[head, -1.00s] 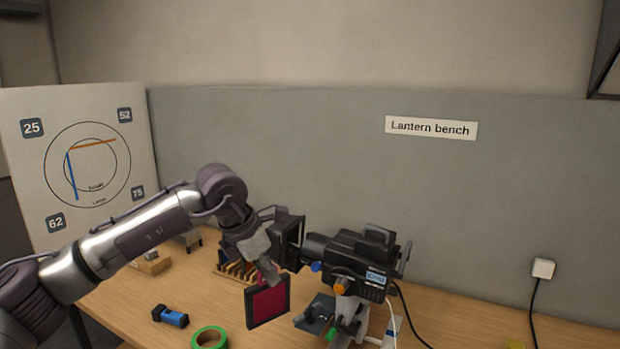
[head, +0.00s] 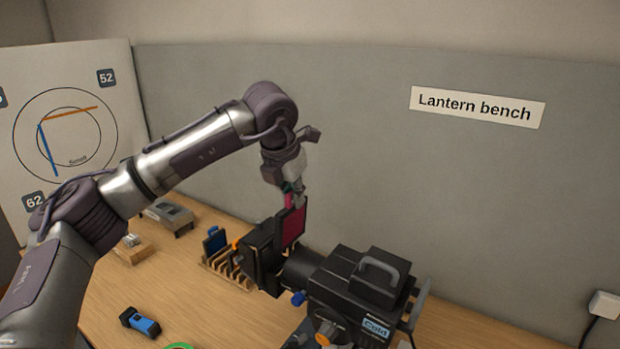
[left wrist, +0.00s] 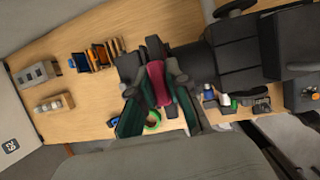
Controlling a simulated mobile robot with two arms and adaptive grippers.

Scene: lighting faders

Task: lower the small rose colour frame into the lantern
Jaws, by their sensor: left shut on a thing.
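The small rose colour frame (head: 291,226) is a black-rimmed square with a rose sheet, held upright. My left gripper (head: 294,192) is shut on its top edge and points down. In the left wrist view the rose frame (left wrist: 157,84) shows edge-on between the fingers. The black lantern (head: 358,280) lies with its front holder (head: 259,248) toward the left. The frame is at the top of this holder, mostly above it. I cannot tell whether its lower edge is inside the slot. My right gripper is not in view.
A wooden rack (head: 228,270) with other frames stands left of the lantern's front. A blue torch (head: 140,322), a grey block (head: 168,216) and a small wooden block (head: 133,250) are on the table. A grey partition (head: 330,130) stands behind.

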